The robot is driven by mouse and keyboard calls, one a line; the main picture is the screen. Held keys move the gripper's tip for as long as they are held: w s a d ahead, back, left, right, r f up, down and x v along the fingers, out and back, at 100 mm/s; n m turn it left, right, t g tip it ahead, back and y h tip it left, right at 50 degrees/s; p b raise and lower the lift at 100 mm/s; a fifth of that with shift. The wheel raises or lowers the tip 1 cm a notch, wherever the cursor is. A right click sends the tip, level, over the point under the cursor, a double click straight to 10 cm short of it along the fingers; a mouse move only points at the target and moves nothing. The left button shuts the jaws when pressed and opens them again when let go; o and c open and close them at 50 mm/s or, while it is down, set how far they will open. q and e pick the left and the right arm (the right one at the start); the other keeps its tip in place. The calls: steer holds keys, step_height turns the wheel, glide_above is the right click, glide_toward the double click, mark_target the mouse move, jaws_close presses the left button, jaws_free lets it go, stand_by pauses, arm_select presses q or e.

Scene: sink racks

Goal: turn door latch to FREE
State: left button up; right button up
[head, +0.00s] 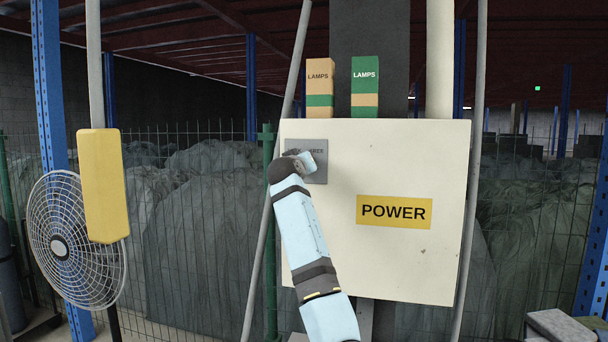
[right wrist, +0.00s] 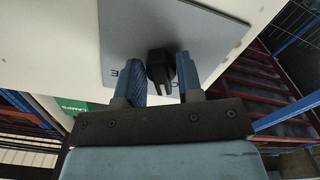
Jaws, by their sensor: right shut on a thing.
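The door latch is a small black knob (right wrist: 159,66) on a grey plate (head: 320,150) at the upper left of the cream cabinet door. My right gripper (right wrist: 161,76) has its two blue fingers on either side of the knob and is shut on it, as the right wrist view shows. In the head view my right gripper (head: 303,160) hides the knob and most of the plate's lettering, so the latch setting cannot be read there. In the right wrist view only a letter or so shows at the plate's edge. My left gripper is not in view.
The cream cabinet (head: 400,262) carries a yellow POWER label (head: 394,212). Two LAMPS boxes, tan (head: 320,85) and green (head: 365,82), stand on top. A fan (head: 75,240) and a yellow box on a pole (head: 104,185) are at left. Wire fencing runs behind.

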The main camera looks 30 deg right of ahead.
steer(key=shift+w+a+m+b, duration=0.15)
steer(key=shift+m+b, duration=1.5)
steer(key=shift+m, duration=1.9)
steer(key=shift+w+a+m+b, duration=0.1)
steer(key=shift+m+b, duration=1.55)
steer(key=shift+m, duration=1.9)
steer(key=o, duration=0.9)
